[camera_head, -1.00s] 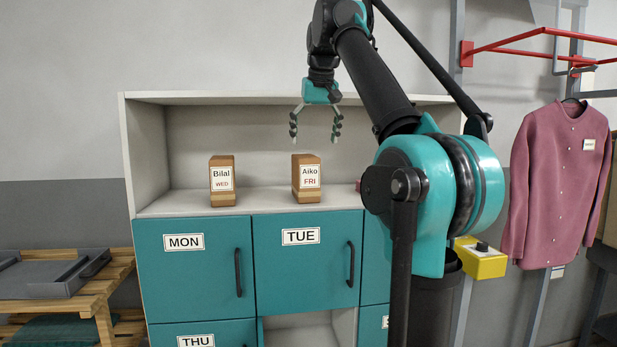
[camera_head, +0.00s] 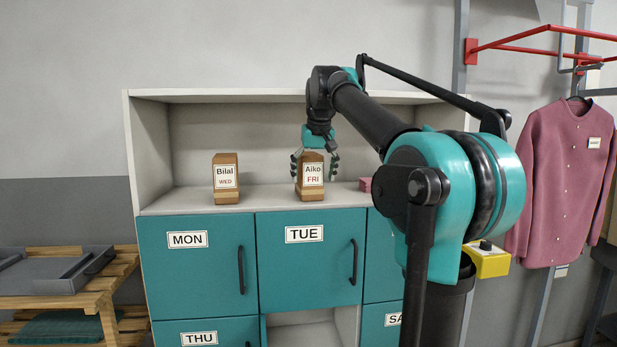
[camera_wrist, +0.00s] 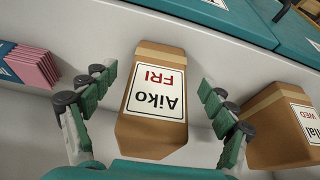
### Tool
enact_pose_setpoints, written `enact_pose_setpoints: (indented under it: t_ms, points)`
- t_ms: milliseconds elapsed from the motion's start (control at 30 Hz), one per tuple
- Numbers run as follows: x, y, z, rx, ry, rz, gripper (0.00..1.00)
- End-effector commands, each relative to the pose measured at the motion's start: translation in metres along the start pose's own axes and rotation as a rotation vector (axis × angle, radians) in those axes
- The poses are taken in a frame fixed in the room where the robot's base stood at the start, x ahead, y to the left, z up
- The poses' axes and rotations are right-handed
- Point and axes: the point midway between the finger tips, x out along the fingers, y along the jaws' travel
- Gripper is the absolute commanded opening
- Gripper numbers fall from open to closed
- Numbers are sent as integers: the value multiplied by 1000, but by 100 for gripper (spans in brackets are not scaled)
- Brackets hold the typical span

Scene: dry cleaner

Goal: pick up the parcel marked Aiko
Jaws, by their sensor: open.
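The parcel marked Aiko (camera_head: 312,178) is a brown box with a white label reading Aiko and FRI. It stands upright on the cabinet shelf above the TUE door.
A similar parcel marked Bilal, WED (camera_head: 226,196) stands to the left on the shelf (camera_head: 270,198); it also shows in the wrist view (camera_wrist: 275,140). A pink stack (camera_head: 365,185) lies right of the Aiko parcel. Teal doors are below, and the shelf's top board is overhead.

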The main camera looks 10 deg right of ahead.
Motion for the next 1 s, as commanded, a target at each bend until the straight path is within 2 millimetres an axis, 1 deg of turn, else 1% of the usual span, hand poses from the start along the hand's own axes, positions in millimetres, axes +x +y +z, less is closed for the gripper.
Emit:
enact_pose_setpoints:
  t_ms: [33, 100, 233, 333, 533, 567, 1000]
  points:
    - [8, 0, -3, 0, 0, 0, 84]
    - [19, 1, -6, 0, 0, 0, 84]
    - [33, 1, -5, 0, 0, 0, 84]
    - [38, 1, -5, 0, 0, 0, 84]
    - [39, 1, -5, 0, 0, 0, 84]
    - [39, 0, -5, 0, 0, 0, 83]
    - [38, 0, -5, 0, 0, 0, 29]
